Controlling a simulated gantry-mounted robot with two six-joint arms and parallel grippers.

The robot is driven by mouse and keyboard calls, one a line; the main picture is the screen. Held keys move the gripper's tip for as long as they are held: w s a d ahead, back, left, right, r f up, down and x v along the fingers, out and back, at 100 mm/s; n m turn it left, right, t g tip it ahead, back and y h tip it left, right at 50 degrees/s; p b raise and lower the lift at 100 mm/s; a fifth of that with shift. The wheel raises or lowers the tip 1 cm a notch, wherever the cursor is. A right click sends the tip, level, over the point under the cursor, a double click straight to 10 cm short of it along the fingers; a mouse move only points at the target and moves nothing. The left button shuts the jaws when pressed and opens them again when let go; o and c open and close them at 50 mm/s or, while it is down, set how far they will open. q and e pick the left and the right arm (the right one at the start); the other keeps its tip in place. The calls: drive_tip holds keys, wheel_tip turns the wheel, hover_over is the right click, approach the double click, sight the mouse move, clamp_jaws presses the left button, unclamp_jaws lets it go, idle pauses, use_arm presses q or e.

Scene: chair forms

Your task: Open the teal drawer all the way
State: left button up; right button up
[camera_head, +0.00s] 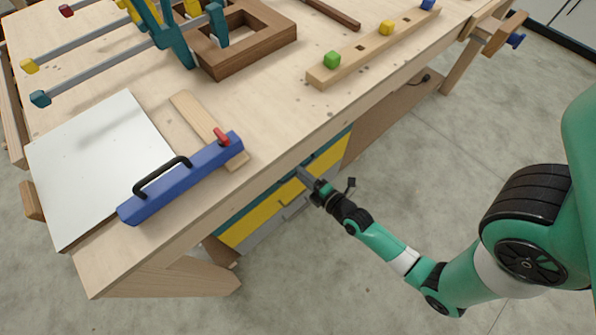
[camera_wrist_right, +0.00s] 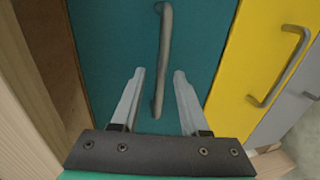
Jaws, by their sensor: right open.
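The teal drawer front (camera_wrist_right: 105,50) fills the middle of the right wrist view, with a grey bar handle (camera_wrist_right: 164,55) on it. In the head view the teal drawer (camera_head: 328,148) shows as a narrow strip under the tabletop edge, above the yellow drawer. It looks closed. My right gripper (camera_wrist_right: 160,85) is open, its two fingers on either side of the handle's lower part in the picture. I cannot tell whether the fingers touch the handle. In the head view the right gripper (camera_head: 305,178) is at the drawer fronts. My left gripper is not in view.
A yellow drawer (camera_head: 255,222) with a grey handle is below the teal one, and a grey drawer (camera_wrist_right: 300,95) lies beyond it. The workbench top (camera_head: 285,125) overhangs the drawers. A blue bar with a black handle (camera_head: 185,180) lies near its edge. The floor in front is clear.

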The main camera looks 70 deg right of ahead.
drive_tip(key=shift+w+d+f, duration=0.15)
drive_tip(key=shift+w+d, duration=0.15)
drive_tip(key=shift+w, duration=0.3)
clamp_jaws()
idle(1.0)
